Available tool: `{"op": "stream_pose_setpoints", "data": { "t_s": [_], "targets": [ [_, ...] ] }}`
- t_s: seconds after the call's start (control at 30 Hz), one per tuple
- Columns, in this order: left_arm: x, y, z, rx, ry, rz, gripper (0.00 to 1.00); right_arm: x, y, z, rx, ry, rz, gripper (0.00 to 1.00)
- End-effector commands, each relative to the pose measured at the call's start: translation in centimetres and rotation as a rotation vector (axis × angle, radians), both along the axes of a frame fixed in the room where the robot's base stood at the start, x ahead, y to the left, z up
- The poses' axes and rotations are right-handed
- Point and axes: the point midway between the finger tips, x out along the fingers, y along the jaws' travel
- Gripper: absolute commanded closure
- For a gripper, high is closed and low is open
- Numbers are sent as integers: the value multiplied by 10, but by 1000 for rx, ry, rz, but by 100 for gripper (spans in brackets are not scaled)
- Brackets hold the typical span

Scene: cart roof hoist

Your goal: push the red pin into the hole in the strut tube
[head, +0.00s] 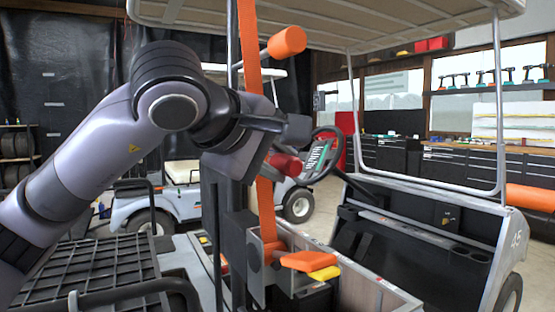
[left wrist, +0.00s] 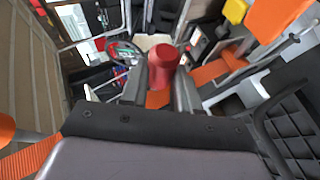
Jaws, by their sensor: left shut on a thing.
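My left gripper (head: 276,155) is in the middle of the head view, in front of the upright orange band. The left wrist view shows its two dark fingers (left wrist: 161,92) closed on the red pin (left wrist: 164,64), whose round red head stands out between them. In the head view a bit of the red pin (head: 287,163) shows at the gripper's right side. A thin grey upright tube (head: 231,45) rises behind the arm to the roof; I cannot tell whether it is the strut tube. I see no hole. My right gripper is not in view.
The orange band (head: 251,50) runs down past the gripper to a grey box with an orange lever (head: 308,261). An orange cylinder (head: 287,42) juts out above. The cart roof (head: 330,22) hangs overhead, with a steering wheel (head: 325,152) to the right.

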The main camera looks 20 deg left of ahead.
Motion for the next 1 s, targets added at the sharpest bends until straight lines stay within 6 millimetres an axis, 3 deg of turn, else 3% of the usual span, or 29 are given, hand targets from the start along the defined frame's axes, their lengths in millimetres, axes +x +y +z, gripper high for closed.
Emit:
{"op": "stream_pose_setpoints", "data": {
  "t_s": [0.1,0.13,0.2,0.23,0.57,1.0],
  "targets": [
    [1,2,1,1,-3,4,100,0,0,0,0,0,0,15],
    [1,2,1,1,-3,4,66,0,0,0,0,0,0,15],
    [1,2,1,1,-3,4,43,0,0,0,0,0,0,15],
    [1,2,1,1,-3,4,40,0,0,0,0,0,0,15],
    [-2,2,2,1,-3,2,40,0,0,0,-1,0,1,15],
    [-57,11,30,1,-4,3,40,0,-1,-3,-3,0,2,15]
  ]
}}
